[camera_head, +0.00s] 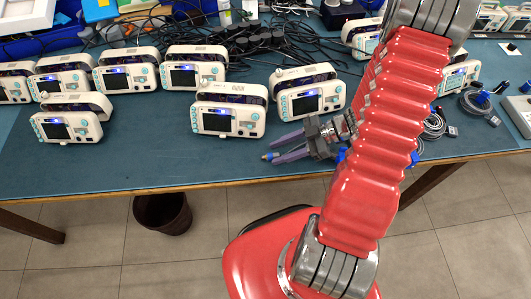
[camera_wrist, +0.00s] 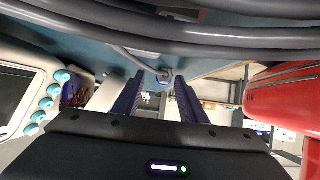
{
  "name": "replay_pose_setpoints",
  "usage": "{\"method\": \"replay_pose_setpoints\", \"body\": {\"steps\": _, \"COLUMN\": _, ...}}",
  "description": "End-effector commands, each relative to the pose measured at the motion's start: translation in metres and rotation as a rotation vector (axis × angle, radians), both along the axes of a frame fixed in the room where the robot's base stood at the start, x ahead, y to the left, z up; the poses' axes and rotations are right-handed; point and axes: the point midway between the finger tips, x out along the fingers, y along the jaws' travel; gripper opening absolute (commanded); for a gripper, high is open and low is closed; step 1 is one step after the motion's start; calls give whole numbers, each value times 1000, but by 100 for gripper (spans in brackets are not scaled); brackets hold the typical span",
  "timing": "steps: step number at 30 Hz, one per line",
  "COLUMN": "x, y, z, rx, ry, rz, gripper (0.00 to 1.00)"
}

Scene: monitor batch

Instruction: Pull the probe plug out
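My gripper (camera_head: 273,150) reaches in from the right, low over the table's front part, with its two purple fingers pointing left. In the wrist view the fingers (camera_wrist: 159,84) stand apart with a gap between them. A small blue plug end (camera_wrist: 163,76) on a grey cable shows beyond the fingertips, in line with the gap. A blue-tipped piece (camera_head: 268,156) also shows beside the fingertips in the head view. I cannot tell whether the plug sits in a socket. The nearest white monitor (camera_head: 308,97) stands just behind my gripper; a monitor also fills the left of the wrist view (camera_wrist: 22,100).
Several white monitors stand on the teal table (camera_head: 150,165), one (camera_head: 229,112) just left of my gripper. Black cables (camera_head: 265,40) are heaped behind. Coiled cables with blue plugs (camera_head: 482,98) lie at the right. The front-left table strip is clear. A dark bin (camera_head: 162,212) stands below.

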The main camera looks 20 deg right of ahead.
Motion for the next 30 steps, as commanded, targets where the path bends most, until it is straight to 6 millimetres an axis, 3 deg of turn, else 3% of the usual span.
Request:
{"method": "replay_pose_setpoints", "body": {"steps": 8, "x": -6, "y": -24, "z": 13, "rx": -3, "ry": -3, "rz": -2, "gripper": 38}}
{"method": "replay_pose_setpoints", "body": {"steps": 24, "x": -28, "y": -100, "z": 58, "rx": -1, "ry": -1, "rz": -3, "gripper": 38}}
{"method": "replay_pose_setpoints", "body": {"steps": 30, "x": -32, "y": -113, "z": 66, "rx": 0, "ry": 0, "rz": -1, "gripper": 38}}
